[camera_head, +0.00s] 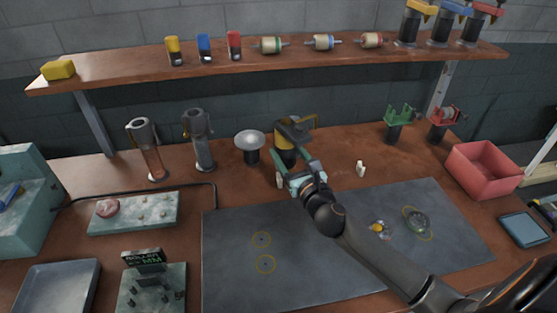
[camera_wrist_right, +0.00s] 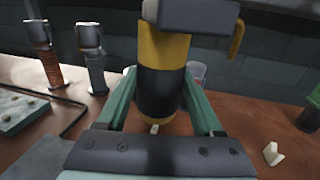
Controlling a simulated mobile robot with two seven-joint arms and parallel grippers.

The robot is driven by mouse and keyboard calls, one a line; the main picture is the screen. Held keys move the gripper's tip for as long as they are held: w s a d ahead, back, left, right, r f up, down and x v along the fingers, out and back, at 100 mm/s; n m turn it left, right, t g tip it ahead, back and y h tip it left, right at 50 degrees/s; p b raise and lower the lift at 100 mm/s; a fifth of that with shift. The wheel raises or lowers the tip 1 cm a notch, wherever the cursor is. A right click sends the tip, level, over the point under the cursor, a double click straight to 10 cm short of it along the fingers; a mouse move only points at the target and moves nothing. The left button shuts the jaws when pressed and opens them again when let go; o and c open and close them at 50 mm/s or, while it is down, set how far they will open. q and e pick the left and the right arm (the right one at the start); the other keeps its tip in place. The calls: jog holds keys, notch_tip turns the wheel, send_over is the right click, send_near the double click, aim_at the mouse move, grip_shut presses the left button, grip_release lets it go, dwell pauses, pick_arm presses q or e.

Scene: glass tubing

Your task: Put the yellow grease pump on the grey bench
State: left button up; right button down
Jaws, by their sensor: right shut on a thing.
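A yellow pump with a black band, a dark head and a yellow side handle (camera_head: 284,142) is at the back middle of the bench. It also fills the middle of the right wrist view (camera_wrist_right: 162,85), upright. My right gripper (camera_head: 297,172) is shut on it, with one green finger on each side. I cannot tell whether its base touches the bench. The bench top (camera_head: 345,135) looks brown, with a large grey mat (camera_head: 330,240) on its front part. My left gripper is not in view.
A round-topped silver stand (camera_head: 250,140) and two glass-and-metal cylinders (camera_head: 203,145) are left of the pump. A small white piece (camera_head: 361,169) is to its right. Green (camera_head: 397,120) and red (camera_head: 444,120) holders and a red bin (camera_head: 484,172) are farther right. A loaded shelf (camera_head: 340,62) runs above. The mat's left half is largely clear.

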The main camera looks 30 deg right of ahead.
jog(key=w+d+f+b, duration=0.1)
jog(key=w+f, duration=0.1)
jog(key=w, duration=0.1)
jog(key=w+d+f+b, duration=0.1)
jog(key=w+f+b, duration=0.1)
jog(key=w+f, duration=0.1)
jog(key=w+d+f+b, duration=0.1)
jog(key=w+f+b, duration=0.1)
jog(key=w+f, duration=0.1)
jog(key=shift+w+d, duration=0.2)
jog(key=shift+w, duration=0.25)
jog(key=shift+w+d+f+b, duration=0.15)
jog(key=shift+w+f+b, duration=0.15)
jog(key=shift+f+b, duration=0.25)
notch_tip(320, 180, down, 3)
jog(key=shift+r+b, duration=0.2)
jog(key=shift+b, duration=0.95)
jog(key=shift+r, duration=0.1)
